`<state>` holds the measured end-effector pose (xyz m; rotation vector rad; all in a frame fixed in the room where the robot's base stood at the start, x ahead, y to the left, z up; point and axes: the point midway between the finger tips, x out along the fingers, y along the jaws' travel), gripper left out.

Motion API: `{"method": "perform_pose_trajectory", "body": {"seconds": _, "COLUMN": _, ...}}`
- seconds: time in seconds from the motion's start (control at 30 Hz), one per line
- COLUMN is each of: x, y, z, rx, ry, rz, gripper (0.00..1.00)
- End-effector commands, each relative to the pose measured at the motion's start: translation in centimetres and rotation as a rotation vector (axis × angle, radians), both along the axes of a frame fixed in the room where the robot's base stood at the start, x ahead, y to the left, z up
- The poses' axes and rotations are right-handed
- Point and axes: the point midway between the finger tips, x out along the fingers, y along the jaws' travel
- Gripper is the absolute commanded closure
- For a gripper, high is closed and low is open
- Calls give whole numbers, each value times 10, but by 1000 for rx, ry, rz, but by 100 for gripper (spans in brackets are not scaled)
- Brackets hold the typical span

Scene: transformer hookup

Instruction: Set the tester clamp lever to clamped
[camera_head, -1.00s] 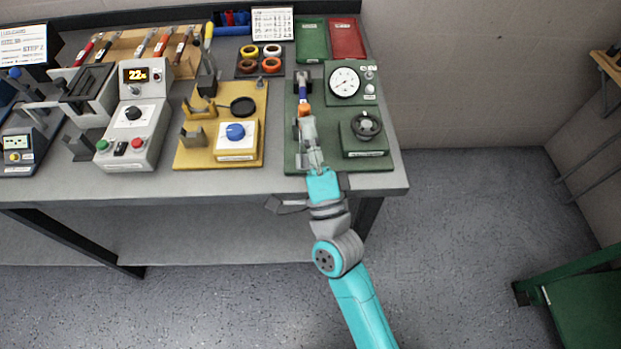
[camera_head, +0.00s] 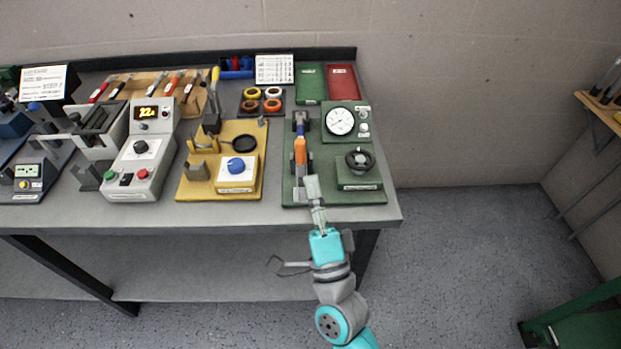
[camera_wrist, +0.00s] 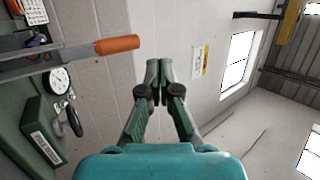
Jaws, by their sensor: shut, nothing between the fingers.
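The tester is a green base (camera_head: 350,195) at the right end of the bench, with a round dial gauge (camera_head: 340,121) and a black knob (camera_head: 360,158). Its clamp lever has an orange grip (camera_head: 300,150) and stands along the base's left side. In the wrist view the orange grip (camera_wrist: 117,45) is at the end of a grey bar, sticking out from the tester in front of the wall. My gripper (camera_head: 311,180) is shut and empty over the tester's front edge, below and right of the grip in the head view. In the wrist view its fingertips (camera_wrist: 160,68) are apart from the grip.
A yellow fixture (camera_head: 225,150) with a blue knob stands left of the tester, and a grey unit (camera_head: 142,150) with a lit display beyond it.

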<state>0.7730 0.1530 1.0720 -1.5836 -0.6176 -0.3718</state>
Motion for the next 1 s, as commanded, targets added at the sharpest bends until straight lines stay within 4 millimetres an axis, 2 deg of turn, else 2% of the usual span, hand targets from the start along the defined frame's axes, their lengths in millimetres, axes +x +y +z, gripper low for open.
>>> {"method": "perform_pose_trajectory", "body": {"seconds": 0.3, "x": -44, "y": -6, "z": -3, "rx": -1, "ry": 3, "rz": 3, "gripper": 100}}
{"method": "perform_pose_trajectory", "body": {"seconds": 0.5, "x": -66, "y": -10, "z": -3, "rx": -1, "ry": 2, "rz": 2, "gripper": 100}}
{"method": "perform_pose_trajectory", "body": {"seconds": 0.7, "x": -74, "y": -12, "z": -3, "rx": -1, "ry": 1, "rz": 1, "gripper": 100}}
{"method": "perform_pose_trajectory", "body": {"seconds": 1.0, "x": -74, "y": -12, "z": -3, "rx": -1, "ry": 1, "rz": 1, "gripper": 100}}
